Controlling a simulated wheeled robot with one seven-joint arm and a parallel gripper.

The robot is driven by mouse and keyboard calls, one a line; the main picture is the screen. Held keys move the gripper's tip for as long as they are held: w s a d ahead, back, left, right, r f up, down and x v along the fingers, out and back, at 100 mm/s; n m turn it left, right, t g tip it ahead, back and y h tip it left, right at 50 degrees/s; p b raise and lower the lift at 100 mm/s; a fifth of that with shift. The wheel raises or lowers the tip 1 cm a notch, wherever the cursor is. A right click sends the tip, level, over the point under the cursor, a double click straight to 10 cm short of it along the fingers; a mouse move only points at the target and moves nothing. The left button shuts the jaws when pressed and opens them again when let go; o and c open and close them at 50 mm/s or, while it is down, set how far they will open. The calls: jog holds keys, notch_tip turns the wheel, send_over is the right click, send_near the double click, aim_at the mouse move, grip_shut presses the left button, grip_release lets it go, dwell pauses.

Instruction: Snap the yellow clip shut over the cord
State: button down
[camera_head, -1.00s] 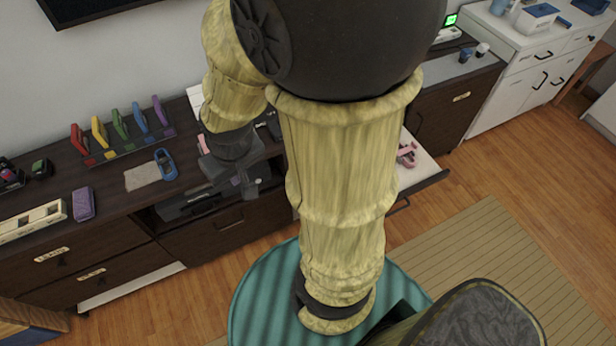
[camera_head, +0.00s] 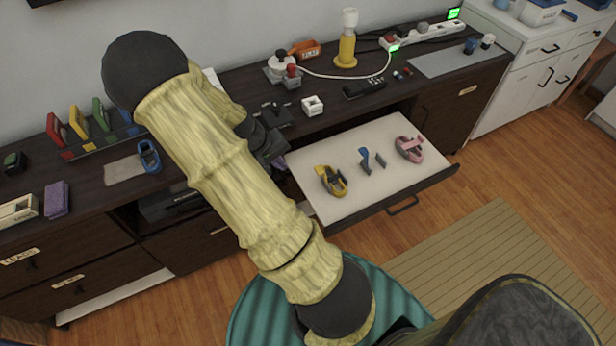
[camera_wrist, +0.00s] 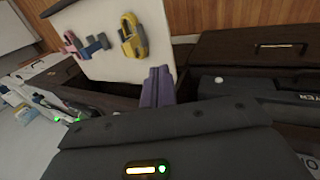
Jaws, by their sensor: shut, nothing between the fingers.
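The yellow clip (camera_head: 333,181) lies on the white surface of the pulled-out drawer (camera_head: 385,195), at its left end. It also shows in the wrist view (camera_wrist: 133,40); I cannot tell whether its jaw is open. A white cord (camera_head: 345,77) runs along the countertop from the power strip to a small device, apart from the clip. My gripper (camera_head: 277,160) is by the drawer's left edge, left of the yellow clip and apart from it. In the wrist view its purple fingers (camera_wrist: 157,85) are together with nothing between them.
A blue clip (camera_head: 371,160) and a pink clip (camera_head: 409,149) lie right of the yellow one. A yellow lamp-like stand (camera_head: 346,50), a white power strip (camera_head: 420,38) and a black box (camera_head: 364,89) stand on the countertop. The drawer's front strip is bare.

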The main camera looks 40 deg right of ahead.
jog(key=shift+d+f, duration=0.15)
jog(key=shift+d, duration=0.15)
jog(key=s+d+f, duration=0.1)
jog(key=d+f, duration=0.7)
jog(key=shift+s+f, duration=0.2)
jog(key=shift+s, duration=0.2)
